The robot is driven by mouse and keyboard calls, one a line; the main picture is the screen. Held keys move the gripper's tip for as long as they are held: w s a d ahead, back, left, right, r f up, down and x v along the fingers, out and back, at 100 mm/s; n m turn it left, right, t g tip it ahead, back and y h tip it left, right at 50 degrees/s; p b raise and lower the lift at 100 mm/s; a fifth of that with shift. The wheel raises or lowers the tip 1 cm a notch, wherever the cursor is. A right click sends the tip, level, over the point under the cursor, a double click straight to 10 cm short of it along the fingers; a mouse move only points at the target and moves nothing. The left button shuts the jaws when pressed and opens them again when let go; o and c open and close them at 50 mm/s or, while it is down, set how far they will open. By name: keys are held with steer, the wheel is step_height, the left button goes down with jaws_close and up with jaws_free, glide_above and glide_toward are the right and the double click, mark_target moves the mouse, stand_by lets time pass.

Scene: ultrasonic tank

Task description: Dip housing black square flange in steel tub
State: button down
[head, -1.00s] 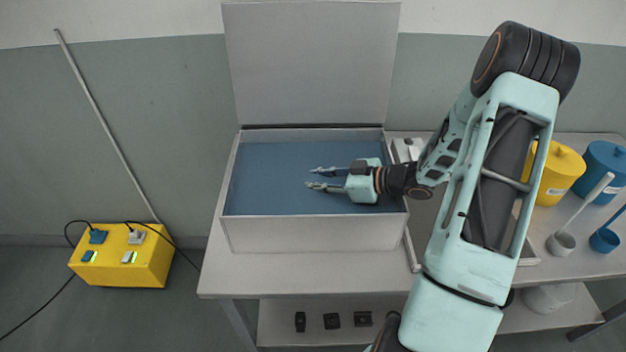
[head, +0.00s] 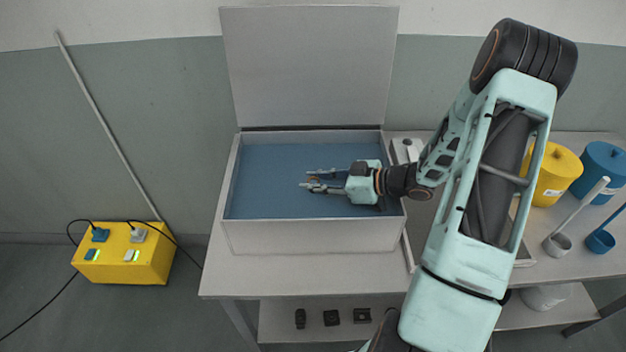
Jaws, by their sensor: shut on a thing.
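The steel tub (head: 310,235) is a grey, open box on the bench, with its lid raised behind it and a flat blue interior. My gripper (head: 311,179) reaches in from the right, over or in the blue interior, with its fingers pointing left. It is shut on a small part, mostly hidden by the fingers and too small to identify. I cannot tell whether this is the housing with the black square flange, or whether it is under the surface. Several small black parts, including a squarish one (head: 331,318), lie on the lower shelf.
The raised lid (head: 310,65) stands at the back of the tub. A yellow pot (head: 556,175), a blue pot (head: 603,172) and two handled cups stand at the right of the bench. A yellow box with cables (head: 125,255) is at the left. My arm covers the bench right of the tub.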

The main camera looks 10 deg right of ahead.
mark_target(313, 180)
steer(key=shift+w+a+r+p, duration=0.1)
steer(key=shift+r+p, duration=1.6)
steer(key=shift+r, duration=0.5)
steer(key=shift+w+a+r+p, duration=0.1)
steer(key=shift+r+p, duration=1.55)
steer(key=shift+r, duration=0.5)
stand_by(0.5)
